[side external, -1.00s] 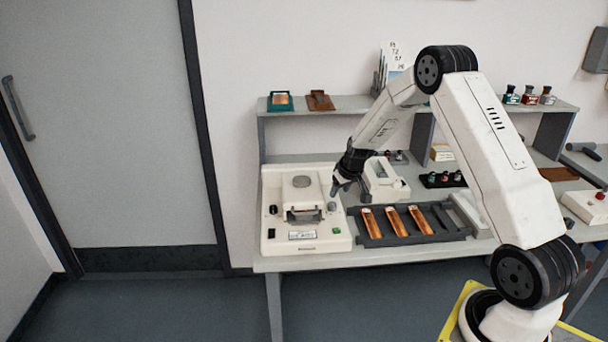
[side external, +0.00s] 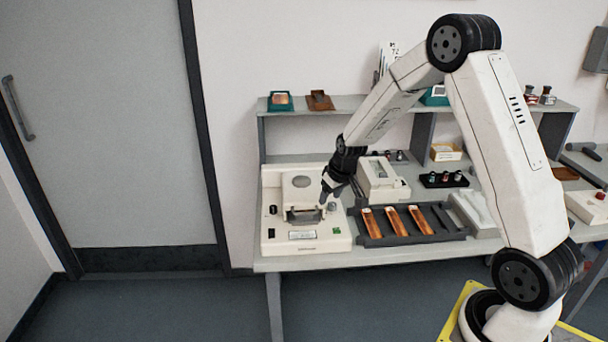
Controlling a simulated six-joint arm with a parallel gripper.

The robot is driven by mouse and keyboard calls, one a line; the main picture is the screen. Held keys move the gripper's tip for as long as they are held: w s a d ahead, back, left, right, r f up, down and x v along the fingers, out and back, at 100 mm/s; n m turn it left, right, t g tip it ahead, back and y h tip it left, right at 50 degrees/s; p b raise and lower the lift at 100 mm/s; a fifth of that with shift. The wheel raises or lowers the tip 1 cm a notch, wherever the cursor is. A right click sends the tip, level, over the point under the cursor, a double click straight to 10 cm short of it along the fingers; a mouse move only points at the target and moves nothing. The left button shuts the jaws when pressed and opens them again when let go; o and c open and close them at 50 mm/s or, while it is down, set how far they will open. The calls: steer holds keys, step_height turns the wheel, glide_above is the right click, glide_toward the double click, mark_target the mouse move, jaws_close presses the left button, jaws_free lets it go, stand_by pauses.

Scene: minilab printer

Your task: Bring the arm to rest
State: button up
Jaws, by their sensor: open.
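My gripper (side external: 327,198) hangs from my bent arm over the right side of the white printer unit (side external: 270,242) on the left of the bench. The jaws are open and point down. Nothing shows between them, though they are small in this view. I cannot tell whether the fingertips touch the unit. My arm reaches from its base at the lower right up to a high elbow and down to the left.
A dark tray (side external: 447,237) with several copper-coloured strips lies right of the unit. A white device (side external: 383,186) stands behind it. A shelf (side external: 350,106) with small items runs along the wall. The floor (side external: 170,310) in front is clear.

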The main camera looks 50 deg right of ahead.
steer(key=s+a+r+n, duration=0.1)
steer(key=s+a+r, duration=0.1)
steer(key=s+a, duration=0.6)
steer(key=s+a+r+n+g, duration=0.1)
steer(key=s+a+r, duration=0.1)
steer(key=s+a, duration=0.7)
steer(key=shift+s+y, duration=0.3)
steer(key=shift+y, duration=0.1)
steer(key=shift+r, duration=0.1)
